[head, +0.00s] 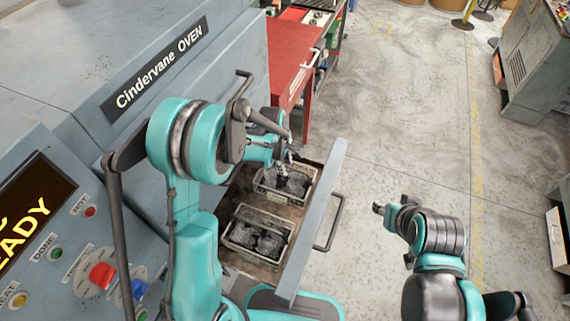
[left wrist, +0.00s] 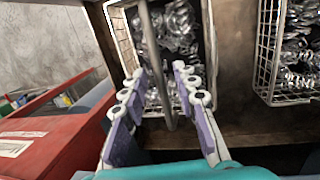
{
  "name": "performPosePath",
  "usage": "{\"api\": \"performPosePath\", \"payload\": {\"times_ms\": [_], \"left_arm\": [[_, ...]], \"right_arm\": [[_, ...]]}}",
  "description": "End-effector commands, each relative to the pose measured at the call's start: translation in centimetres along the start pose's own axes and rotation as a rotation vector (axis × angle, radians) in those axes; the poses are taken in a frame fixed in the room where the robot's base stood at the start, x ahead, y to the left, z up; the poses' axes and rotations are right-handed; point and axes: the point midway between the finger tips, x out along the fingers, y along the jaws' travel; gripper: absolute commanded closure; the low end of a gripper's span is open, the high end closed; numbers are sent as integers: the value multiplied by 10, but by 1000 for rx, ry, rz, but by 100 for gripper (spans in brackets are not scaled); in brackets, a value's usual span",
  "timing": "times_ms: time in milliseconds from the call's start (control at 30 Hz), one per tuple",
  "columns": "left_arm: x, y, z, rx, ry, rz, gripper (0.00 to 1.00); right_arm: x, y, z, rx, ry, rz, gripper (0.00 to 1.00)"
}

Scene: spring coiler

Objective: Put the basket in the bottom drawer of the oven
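The oven's bottom drawer (head: 312,225) is pulled out and holds two wire baskets of shiny metal coils. The far basket (head: 272,198) is under my left gripper (head: 284,168); the near basket (head: 250,250) sits closer to the camera. In the left wrist view, my left gripper (left wrist: 163,95) is open, its fingers on either side of the far basket's handle (left wrist: 157,60), with a gap on both sides. That basket's mesh wall (left wrist: 122,40) and the other basket (left wrist: 267,50) also show. My right gripper (head: 379,208) is over the floor, right of the drawer; its fingers are too small to judge.
The oven body (head: 60,75) and its button panel (head: 85,265) are on the left. A red workbench (head: 288,70) stands just beyond the drawer. The drawer's handle (head: 333,225) sticks out to the right. The floor (head: 400,130) to the right is clear.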

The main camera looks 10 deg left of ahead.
Motion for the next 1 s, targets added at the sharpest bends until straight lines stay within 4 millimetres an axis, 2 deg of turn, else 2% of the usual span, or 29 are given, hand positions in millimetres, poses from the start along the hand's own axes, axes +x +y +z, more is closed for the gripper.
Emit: {"api": "performPosePath", "payload": {"times_ms": [267,500,700,1000], "left_arm": [[-8,1,0,0,0,0,71],[-50,0,0,-1,0,0,71],[-74,0,0,0,0,0,71],[-78,0,0,0,0,0,71]], "right_arm": [[-4,0,-3,0,0,0,60],[-16,0,-12,0,0,0,60],[-22,0,-16,0,0,0,60],[-22,0,-16,0,0,0,60]]}}
